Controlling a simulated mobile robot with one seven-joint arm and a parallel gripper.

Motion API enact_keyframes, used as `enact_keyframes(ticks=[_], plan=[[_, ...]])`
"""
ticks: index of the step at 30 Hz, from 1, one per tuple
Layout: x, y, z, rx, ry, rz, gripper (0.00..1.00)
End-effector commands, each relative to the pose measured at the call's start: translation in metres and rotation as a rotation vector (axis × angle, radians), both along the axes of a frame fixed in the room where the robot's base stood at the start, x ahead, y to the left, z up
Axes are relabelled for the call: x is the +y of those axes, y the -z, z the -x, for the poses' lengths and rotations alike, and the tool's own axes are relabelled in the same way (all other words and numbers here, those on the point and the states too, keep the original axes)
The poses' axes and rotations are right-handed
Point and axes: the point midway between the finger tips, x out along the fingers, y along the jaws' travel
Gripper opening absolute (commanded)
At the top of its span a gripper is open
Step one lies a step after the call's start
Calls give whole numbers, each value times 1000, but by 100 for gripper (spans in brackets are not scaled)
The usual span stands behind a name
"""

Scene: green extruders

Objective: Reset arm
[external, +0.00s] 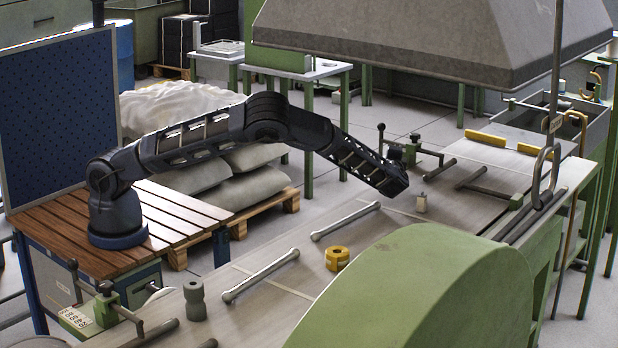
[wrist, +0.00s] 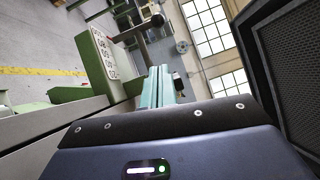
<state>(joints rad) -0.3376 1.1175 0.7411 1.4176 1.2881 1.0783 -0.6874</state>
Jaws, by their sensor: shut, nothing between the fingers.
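My black arm reaches right from its base on the wooden slatted table (external: 62,222) over the grey worktop (external: 385,240). In the external view my gripper (external: 397,160) is at the dark far end of the arm, above the worktop, shut and empty; its fingers are small and hard to make out. The end hangs just up and left of a small pale cylinder (external: 421,203), apart from it. The wrist view is tilted. A dark housing with a lit strip fills its bottom, and no object is held there.
A yellow ring-shaped part (external: 337,258), metal bars (external: 346,220) and a grey stepped cylinder (external: 194,298) are on the worktop. A green machine cover (external: 440,295) stands in front. A large grey hood (external: 430,40) hangs above right. A blue perforated panel (external: 60,115) stands left.

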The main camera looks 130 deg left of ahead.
Motion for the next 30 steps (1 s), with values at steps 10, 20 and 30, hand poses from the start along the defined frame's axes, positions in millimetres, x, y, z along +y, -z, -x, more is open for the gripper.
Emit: enact_keyframes(ticks=[10,20,30], plan=[[-66,-47,7,-199,-59,157,0],[-147,-84,11,-381,-77,344,0],[-235,-117,14,-532,-51,536,0]])
